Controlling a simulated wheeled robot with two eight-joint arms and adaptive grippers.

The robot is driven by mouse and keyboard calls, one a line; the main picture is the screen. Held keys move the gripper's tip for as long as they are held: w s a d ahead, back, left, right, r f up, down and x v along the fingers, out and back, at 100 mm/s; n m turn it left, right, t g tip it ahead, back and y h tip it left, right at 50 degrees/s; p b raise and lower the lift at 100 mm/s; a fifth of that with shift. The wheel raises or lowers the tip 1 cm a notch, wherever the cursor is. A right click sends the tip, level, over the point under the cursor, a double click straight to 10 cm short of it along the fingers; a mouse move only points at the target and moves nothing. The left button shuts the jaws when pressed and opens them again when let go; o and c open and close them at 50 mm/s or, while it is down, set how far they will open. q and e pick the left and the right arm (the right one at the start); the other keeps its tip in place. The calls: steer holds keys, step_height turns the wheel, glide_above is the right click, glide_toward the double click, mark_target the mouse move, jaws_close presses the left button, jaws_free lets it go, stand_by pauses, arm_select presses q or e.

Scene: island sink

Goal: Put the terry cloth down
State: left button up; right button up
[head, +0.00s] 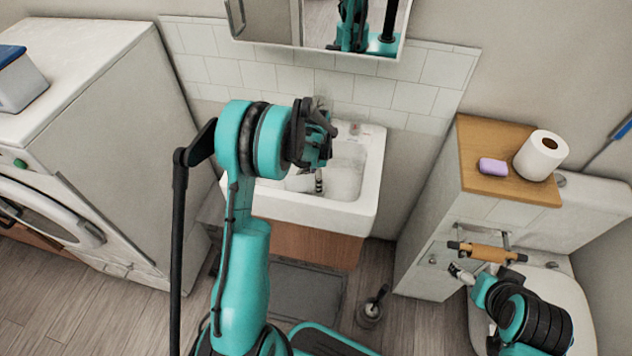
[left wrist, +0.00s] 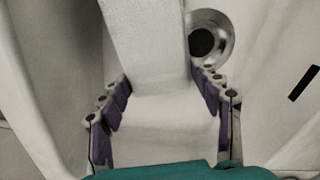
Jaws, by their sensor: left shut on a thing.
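The terry cloth (left wrist: 147,50) looks like a pale grey-white, textured strip in the left wrist view. It lies between the purple-padded fingertips of my left gripper (left wrist: 160,80), which is shut on it. In the head view my left gripper (head: 318,165) points down over the white sink (head: 345,207). A pale patch beside it there may be the cloth, but the gripper and wrist hide most of it. The round drain (left wrist: 205,40) shows just beside the cloth in the left wrist view. My right gripper (head: 460,273) is at the lower right, too small to read.
A wooden ledge (head: 480,140) at the right holds purple soap (head: 493,167) and a toilet roll (head: 541,156). A roller holder (head: 485,252) is close to my right gripper. A washing machine (head: 95,130) stands left, a mirror cabinet (head: 270,22) hangs above, and a toilet brush (head: 370,308) stands on the floor.

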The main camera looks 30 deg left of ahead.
arm_select(q)
steer(key=shift+f, duration=0.25)
steer(key=shift+f, duration=0.1)
steer(key=shift+f, duration=0.15)
steer(key=o, duration=1.1)
steer(key=shift+r, duration=0.2)
